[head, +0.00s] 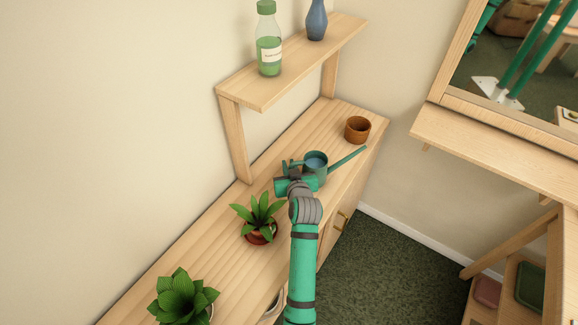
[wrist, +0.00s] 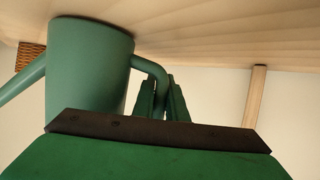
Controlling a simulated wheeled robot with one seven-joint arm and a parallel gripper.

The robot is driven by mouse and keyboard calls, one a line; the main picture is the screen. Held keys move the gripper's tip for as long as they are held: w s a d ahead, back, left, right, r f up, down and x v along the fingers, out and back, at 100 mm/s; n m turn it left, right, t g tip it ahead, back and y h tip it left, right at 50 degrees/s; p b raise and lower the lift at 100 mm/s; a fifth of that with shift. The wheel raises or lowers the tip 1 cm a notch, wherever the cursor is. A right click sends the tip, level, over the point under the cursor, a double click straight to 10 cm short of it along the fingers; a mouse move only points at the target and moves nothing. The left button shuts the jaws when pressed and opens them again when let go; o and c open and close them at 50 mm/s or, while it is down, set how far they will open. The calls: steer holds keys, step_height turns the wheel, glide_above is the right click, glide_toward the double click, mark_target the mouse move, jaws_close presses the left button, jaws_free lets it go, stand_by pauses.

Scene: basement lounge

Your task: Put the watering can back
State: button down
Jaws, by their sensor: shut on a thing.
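The green watering can (head: 316,168) is upright at the cabinet top (head: 205,247), under the front side of the raised shelf. Its long spout points right, toward the brown pot. My gripper (head: 287,167) is shut on the can's handle, on the can's left side. In the wrist view the can's body (wrist: 88,75) fills the left, and the fingers (wrist: 165,100) close around the curved handle. The can's base is at or very near the wood; I cannot tell if it touches.
A brown pot (head: 357,130) stands beyond the can. Two potted plants (head: 260,216) (head: 183,296) stand nearer on the cabinet. The raised shelf (head: 292,62) holds a green-capped bottle (head: 268,42) and a blue vase (head: 316,20). Its post (head: 236,142) stands left of my gripper.

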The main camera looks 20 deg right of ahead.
steer(key=c, duration=1.8)
jaws_free()
steer(key=shift+f, duration=0.15)
steer(key=shift+o, duration=0.2)
steer(key=shift+r, duration=0.2)
steer(key=v, duration=1.2)
steer(key=shift+s+f, duration=0.1)
steer(key=shift+s, duration=0.05)
